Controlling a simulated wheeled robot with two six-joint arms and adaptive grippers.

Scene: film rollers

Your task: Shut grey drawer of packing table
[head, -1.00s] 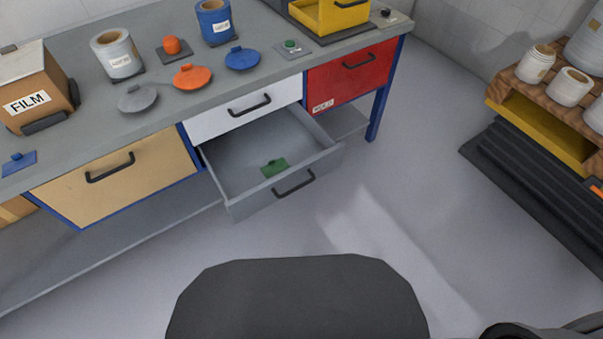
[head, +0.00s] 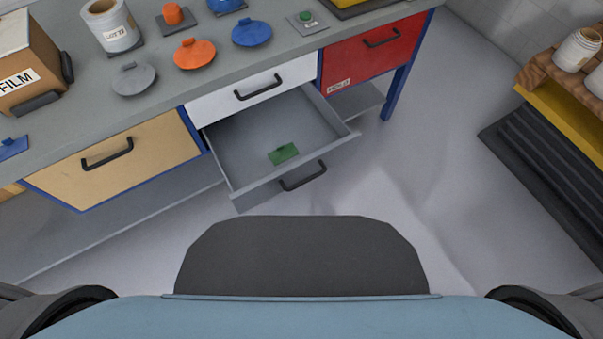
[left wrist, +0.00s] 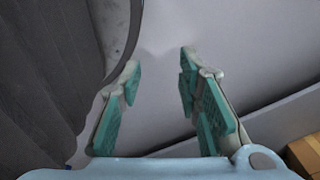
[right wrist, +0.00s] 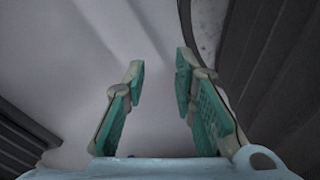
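The grey drawer (head: 247,178) is pulled out of the packing table (head: 165,95), below a white drawer. A dark handle (head: 303,177) is on its front panel, and a green piece (head: 284,153) lies inside. In the left wrist view my left gripper (left wrist: 160,75) is open and empty, with bare floor between its fingers. In the right wrist view my right gripper (right wrist: 160,75) is open and empty over the floor. Neither gripper shows in the head view, and neither touches the drawer.
The white drawer (head: 215,103), tan drawer (head: 150,155) and red drawer (head: 350,70) are shut. A FILM box (head: 25,65), rolls and lids stand on the tabletop. A dark stacked platform (head: 545,165) with a wooden pallet is at the right. The floor before the drawer is clear.

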